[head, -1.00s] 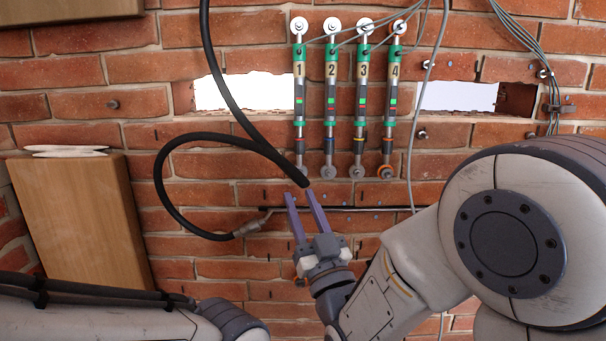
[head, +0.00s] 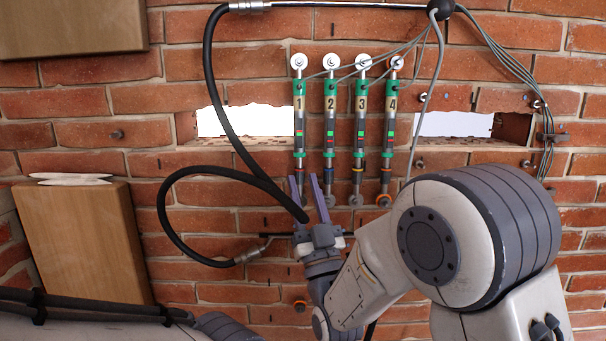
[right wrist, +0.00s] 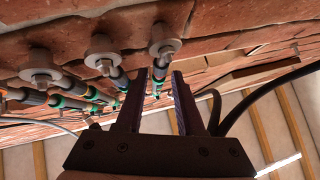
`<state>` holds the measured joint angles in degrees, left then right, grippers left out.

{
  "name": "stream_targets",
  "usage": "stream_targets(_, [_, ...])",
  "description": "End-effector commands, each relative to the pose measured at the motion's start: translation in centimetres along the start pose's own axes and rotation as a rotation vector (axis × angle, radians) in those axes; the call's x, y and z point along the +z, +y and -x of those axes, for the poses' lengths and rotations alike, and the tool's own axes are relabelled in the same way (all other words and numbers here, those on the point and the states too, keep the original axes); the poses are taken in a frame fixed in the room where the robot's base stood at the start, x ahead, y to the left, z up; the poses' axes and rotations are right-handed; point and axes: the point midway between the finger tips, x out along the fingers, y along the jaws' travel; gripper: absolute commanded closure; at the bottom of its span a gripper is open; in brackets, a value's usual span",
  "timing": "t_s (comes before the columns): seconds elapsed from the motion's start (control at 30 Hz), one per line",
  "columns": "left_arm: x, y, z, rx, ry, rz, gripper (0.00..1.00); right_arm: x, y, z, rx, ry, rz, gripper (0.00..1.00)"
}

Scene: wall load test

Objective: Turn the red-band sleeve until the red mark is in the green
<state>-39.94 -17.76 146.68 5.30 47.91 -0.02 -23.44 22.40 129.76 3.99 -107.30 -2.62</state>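Four upright rods hang on the brick wall, numbered 1 (head: 299,102), 2 (head: 329,103), 3 (head: 360,103) and 4 (head: 391,103), each with a small window showing green and red. Rod 2 has a blue band low down, rod 3 a yellow one. My left gripper is out of view.
A black hose (head: 170,190) loops left of the rods and crosses near my right gripper. Grey cables (head: 430,50) run at upper right. Two wall openings (head: 245,120) flank the rods. A wooden box (head: 80,240) stands at left.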

Motion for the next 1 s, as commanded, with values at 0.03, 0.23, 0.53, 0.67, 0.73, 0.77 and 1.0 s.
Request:
stream_targets(0.03, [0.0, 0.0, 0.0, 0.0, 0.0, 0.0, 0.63, -0.1, 0.0, -0.6, 0.0, 0.003, 0.0, 0.63])
stream_targets(0.23, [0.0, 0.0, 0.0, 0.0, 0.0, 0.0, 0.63, 0.0, 0.0, -1.6, 0.0, -0.001, 0.0, 0.63])
stream_targets(0.53, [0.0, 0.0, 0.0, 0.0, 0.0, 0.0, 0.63, 0.0, 0.0, -1.6, 0.0, -0.001, 0.0, 0.86])
stream_targets(0.67, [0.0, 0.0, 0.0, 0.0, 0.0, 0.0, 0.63, 0.0, 0.0, -1.6, 0.0, -0.001, 0.0, 1.0])
stream_targets(0.73, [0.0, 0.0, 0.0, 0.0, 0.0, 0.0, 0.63, 0.0, 0.0, -1.6, 0.001, -0.001, 0.001, 1.0])
stream_targets(0.77, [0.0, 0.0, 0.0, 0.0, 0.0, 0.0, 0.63, 0.0, 0.0, -1.6, 0.002, -0.001, 0.002, 1.0])
stream_targets(1.0, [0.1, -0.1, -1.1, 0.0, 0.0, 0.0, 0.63, 0.1, -0.2, -1.4, 0.047, 0.003, 0.046, 1.0])
